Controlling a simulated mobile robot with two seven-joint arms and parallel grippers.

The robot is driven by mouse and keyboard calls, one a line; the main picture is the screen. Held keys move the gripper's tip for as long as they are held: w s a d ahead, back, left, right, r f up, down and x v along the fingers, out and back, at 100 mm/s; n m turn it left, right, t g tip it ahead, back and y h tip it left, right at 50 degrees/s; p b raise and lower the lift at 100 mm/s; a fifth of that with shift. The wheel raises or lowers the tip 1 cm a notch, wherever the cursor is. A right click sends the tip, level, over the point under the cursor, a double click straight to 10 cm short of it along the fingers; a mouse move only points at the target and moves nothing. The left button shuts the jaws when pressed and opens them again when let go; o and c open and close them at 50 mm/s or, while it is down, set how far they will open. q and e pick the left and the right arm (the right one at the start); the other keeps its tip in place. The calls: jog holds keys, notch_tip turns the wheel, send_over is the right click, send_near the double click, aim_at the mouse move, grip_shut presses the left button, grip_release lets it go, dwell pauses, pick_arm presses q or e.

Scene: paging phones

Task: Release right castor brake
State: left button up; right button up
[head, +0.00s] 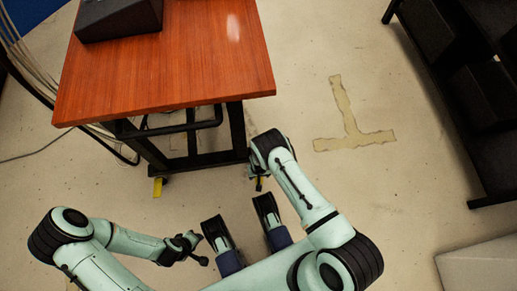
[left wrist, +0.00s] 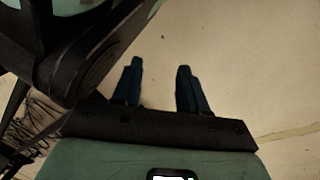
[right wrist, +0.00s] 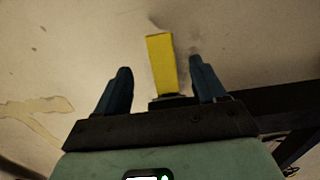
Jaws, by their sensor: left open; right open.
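The cart has a reddish wooden top (head: 170,60) and a black frame with yellow brake levers at its feet. The left lever (head: 158,187) sits below the front left leg. The right lever (head: 260,184) is partly hidden under my right arm. In the right wrist view that yellow lever (right wrist: 161,62) stands between the two fingers, with space on both sides. My right gripper (right wrist: 163,85) is open around it, low by the cart's right leg; no contact shows. My left gripper (head: 200,250) is open and empty in front of my base; its fingers (left wrist: 160,85) show over bare floor.
A dark box (head: 118,18) sits on the cart top. Cables (head: 30,70) hang at the cart's left. A dark shelf (head: 480,110) stands at the right, a pale box (head: 480,268) at lower right. Floor with a T-shaped tape mark (head: 350,120) is clear between.

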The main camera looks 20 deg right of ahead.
notch_tip(320, 180, down, 6)
jog(key=shift+f+b, duration=0.25)
jog(key=shift+b, duration=0.9)
pick_arm(q)
jog(key=s+f+g, duration=0.2)
jog(key=s+f, duration=0.1)
jog(key=s, duration=0.3)
jog(key=shift+s+a+f, duration=0.2)
jog(key=shift+a+f, duration=0.05)
jog(key=shift+a, duration=0.15)
pick_arm(e)
jog(key=shift+f, duration=0.6)
grip_shut()
jog(key=shift+w+r+g+y, duration=0.2)
jog(key=shift+r+g+y, duration=0.2)
jog(key=shift+r+g, duration=0.7)
jog(key=shift+f, duration=0.25)
grip_release()
pick_arm(q)
jog(key=shift+w, duration=0.1)
pick_arm(e)
jog(key=shift+r, duration=0.1)
